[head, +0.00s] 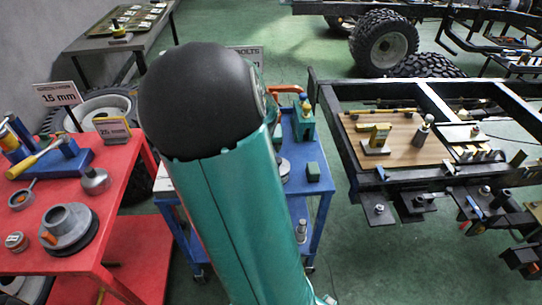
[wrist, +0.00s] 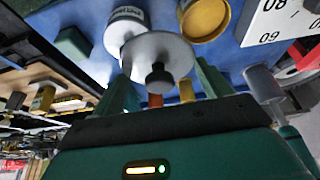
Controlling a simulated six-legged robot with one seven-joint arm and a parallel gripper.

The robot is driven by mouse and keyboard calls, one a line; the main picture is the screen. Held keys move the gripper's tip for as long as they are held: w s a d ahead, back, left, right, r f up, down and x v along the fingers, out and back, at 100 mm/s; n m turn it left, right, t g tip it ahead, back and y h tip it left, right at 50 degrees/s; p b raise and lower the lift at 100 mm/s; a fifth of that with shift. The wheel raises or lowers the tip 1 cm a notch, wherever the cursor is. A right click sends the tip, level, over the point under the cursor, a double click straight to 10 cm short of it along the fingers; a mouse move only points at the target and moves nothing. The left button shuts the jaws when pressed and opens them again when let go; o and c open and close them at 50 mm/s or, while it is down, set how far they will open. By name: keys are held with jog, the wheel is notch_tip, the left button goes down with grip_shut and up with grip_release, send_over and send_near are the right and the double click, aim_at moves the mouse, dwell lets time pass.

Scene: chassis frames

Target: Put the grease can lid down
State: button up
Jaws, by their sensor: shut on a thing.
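The grease can lid (wrist: 158,50), a grey disc with a dark knob, is in front of my gripper (wrist: 163,88) in the wrist view. My gripper is shut on the lid, with green fingers on both sides of the knob. A white can (wrist: 125,22) with dark lettering, likely the grease can, stands just beyond the lid, which partly covers it. I cannot tell whether lid and can touch. In the head view my own arm hides my gripper, and a grey round thing (head: 284,170) shows at its edge on the blue cart (head: 323,205).
A yellow can (wrist: 205,17) stands beside the white can, near a white number card (wrist: 275,25). A green block (head: 314,172) sits on the cart. A red table (head: 110,205) stands at left, a black chassis frame (head: 345,150) with a wooden board at right.

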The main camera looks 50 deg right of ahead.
jog(key=shift+d+f, duration=0.15)
jog(key=shift+d, duration=0.3)
jog(key=w+d+f, duration=0.2)
jog(key=d, duration=0.1)
jog(key=w+d+f, duration=0.2)
jog(key=d+f, duration=0.1)
jog(key=w+d+f, duration=0.2)
jog(key=d+f, duration=0.1)
jog(key=d, duration=0.1)
jog(key=shift+w+f, duration=0.15)
jog(key=shift+w, duration=0.05)
jog(key=shift+w+d+f, duration=0.1)
jog(key=shift+d+f, duration=0.25)
jog(key=shift+f, duration=0.15)
jog(key=shift+w+d+f, duration=0.1)
jog(key=shift+f, duration=1.5)
jog(key=shift+f, duration=0.1)
jog(key=o, duration=1)
